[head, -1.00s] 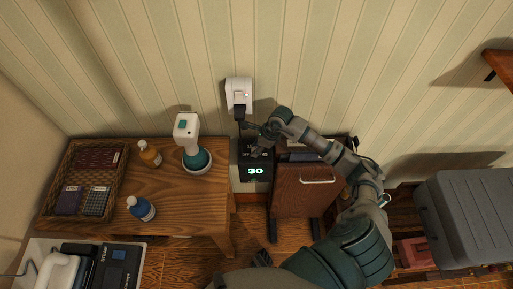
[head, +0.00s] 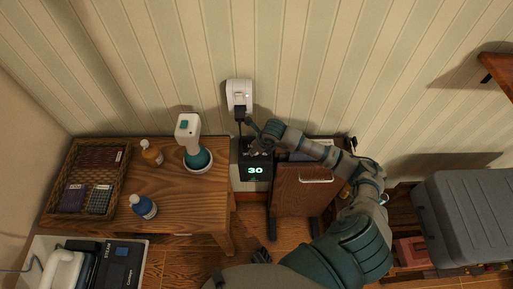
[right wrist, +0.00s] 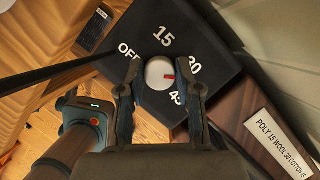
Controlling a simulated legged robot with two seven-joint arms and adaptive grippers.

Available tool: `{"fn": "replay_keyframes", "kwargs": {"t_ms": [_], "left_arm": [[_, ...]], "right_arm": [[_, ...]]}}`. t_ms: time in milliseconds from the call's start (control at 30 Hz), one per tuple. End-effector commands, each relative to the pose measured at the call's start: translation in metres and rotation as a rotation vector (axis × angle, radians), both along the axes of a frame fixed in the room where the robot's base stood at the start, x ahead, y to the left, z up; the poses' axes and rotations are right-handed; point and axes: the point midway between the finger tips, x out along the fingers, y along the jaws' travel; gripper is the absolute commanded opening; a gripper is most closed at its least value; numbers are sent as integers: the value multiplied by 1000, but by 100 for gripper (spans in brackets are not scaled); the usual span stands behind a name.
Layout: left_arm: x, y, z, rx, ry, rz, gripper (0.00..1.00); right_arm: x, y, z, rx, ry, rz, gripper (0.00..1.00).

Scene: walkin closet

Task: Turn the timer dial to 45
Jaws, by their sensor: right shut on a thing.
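The timer is a black box below the wall outlet, and its green display (head: 255,170) reads 30. In the right wrist view its top (right wrist: 185,35) carries the marks OFF, 15, 30 and 45 around a round white dial (right wrist: 158,72). The dial's red pointer faces right, between the 30 and 45 marks, near 30. My right gripper (right wrist: 161,92) is shut on the dial, one dark finger on each side. In the head view the right gripper (head: 257,146) hides most of the dial. A dark part low in the head view may be my left gripper (head: 262,256); its jaws are unclear.
A wooden table (head: 190,210) at left bears a basket (head: 122,187), two bottles and a white-and-teal device (head: 189,130). A cable (right wrist: 55,73) runs beside the timer.

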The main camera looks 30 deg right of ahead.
Motion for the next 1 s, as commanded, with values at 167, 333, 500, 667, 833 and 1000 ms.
{"fn": "replay_keyframes", "kwargs": {"t_ms": [167,333,500,667,833,1000], "left_arm": [[-5,1,-4,1,5,-1,58],[-7,2,-7,1,5,-2,58],[-11,3,-9,3,10,-3,58],[-12,3,-11,2,4,-3,58],[-15,4,-14,4,11,-4,58],[-14,4,-17,4,5,-5,58]], "right_arm": [[2,0,3,-2,-7,-169,0],[2,1,3,0,-6,-331,0],[2,2,3,0,-7,-492,0],[3,3,3,0,-7,-630,0],[3,3,3,1,-7,-755,0],[3,3,3,2,-7,-844,0]]}}
